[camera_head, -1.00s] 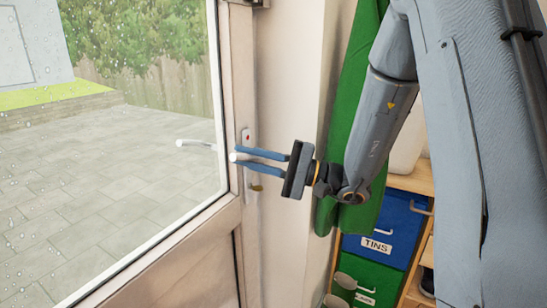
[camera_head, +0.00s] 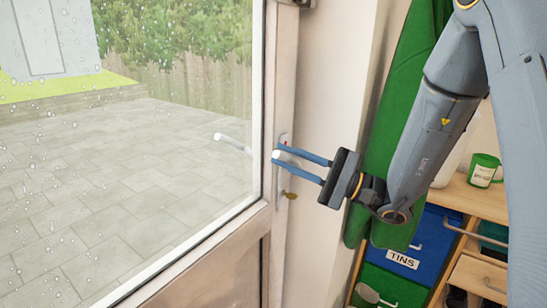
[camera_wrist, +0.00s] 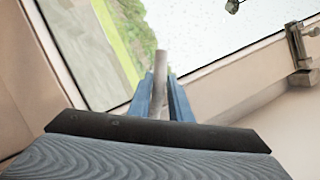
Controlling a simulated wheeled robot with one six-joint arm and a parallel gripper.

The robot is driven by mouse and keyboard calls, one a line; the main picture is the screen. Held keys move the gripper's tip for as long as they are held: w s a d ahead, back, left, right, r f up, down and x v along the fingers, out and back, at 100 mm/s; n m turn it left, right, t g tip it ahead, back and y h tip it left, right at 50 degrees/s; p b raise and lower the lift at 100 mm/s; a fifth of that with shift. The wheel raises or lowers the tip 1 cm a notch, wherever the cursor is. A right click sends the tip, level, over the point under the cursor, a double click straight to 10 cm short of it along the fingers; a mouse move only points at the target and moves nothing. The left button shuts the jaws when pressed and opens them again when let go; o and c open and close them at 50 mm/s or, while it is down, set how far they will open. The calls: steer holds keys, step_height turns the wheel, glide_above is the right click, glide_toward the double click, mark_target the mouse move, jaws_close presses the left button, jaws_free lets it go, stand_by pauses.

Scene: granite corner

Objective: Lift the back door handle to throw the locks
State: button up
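The back door (camera_head: 282,75) is a glazed door with a pale frame, at the left and middle of the head view. The inside handle shows as a white end (camera_head: 276,154) between the blue fingertips of my gripper (camera_head: 278,156). In the wrist view the handle (camera_wrist: 160,68) is a grey bar with a finger close on each side. My gripper looks shut on it. The fingers hide most of the handle. Through the glass, the outside handle (camera_head: 231,143) slants, its free left end higher than its right. A brass key or knob (camera_head: 291,196) sits below.
A green cloth (camera_head: 397,120) hangs just behind my wrist. Right of it stand a wooden shelf unit (camera_head: 470,195) with a green mug (camera_head: 484,170) on top and a blue bin labelled TINS (camera_head: 433,235). A paved patio (camera_head: 110,185) lies beyond the glass.

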steer(key=o, duration=0.3)
steer(key=shift+w+d+f, duration=0.1)
steer(key=shift+w+d, duration=0.1)
steer(key=shift+d, duration=0.05)
steer(key=shift+s, duration=0.1)
steer(key=b+v, duration=0.2)
steer(key=v, duration=0.5)
steer(key=shift+d, duration=0.25)
steer(key=shift+s, duration=0.2)
